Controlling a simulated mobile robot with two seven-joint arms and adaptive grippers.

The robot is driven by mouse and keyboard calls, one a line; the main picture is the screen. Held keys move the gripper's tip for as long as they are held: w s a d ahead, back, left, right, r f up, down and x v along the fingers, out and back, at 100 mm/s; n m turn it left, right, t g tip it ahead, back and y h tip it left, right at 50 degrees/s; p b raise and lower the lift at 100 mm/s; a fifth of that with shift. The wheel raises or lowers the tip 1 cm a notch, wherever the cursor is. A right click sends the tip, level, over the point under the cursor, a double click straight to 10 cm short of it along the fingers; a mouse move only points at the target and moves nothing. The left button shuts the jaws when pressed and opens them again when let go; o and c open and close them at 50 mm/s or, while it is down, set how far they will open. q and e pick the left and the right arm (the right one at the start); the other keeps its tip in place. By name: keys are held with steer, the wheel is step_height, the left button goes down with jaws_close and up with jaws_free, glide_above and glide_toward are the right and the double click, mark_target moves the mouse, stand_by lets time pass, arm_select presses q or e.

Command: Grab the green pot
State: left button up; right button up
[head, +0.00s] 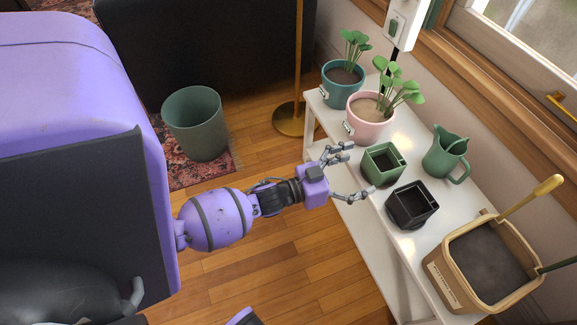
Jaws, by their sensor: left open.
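The green pot (381,164) is a small square planter on the white side table, with a dark inside. My left gripper (358,172) is open and empty, its two fingers spread at the table's left edge. The green pot is just right of the fingertips. One finger points toward the pot's upper left and the other toward its lower left. I cannot tell whether either touches it. My right gripper is not in view.
A black square pot (411,205), a green pitcher (447,153), a pink pot (369,119), a teal pot (342,84) and a tan planter box (437,283) crowd the white table (367,228). A green bin (197,124) and lamp base (288,119) stand on the floor.

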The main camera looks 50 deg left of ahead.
mark_target(396, 158)
arm_select(q)
steer(key=shift+w+d+f, duration=0.1)
steer(key=shift+w+f, duration=0.05)
steer(key=shift+w, duration=0.05)
steer(key=shift+w+d, duration=0.1)
steer(key=shift+w, duration=0.15)
steer(key=b+x, duration=0.3)
steer(key=x, duration=0.3)
steer(key=shift+w+f, duration=0.15)
steer(key=shift+w, duration=0.05)
steer(key=shift+w+d, duration=0.15)
steer(key=shift+w, duration=0.2)
steer(key=c, duration=1.3)
steer(key=shift+r, duration=0.25)
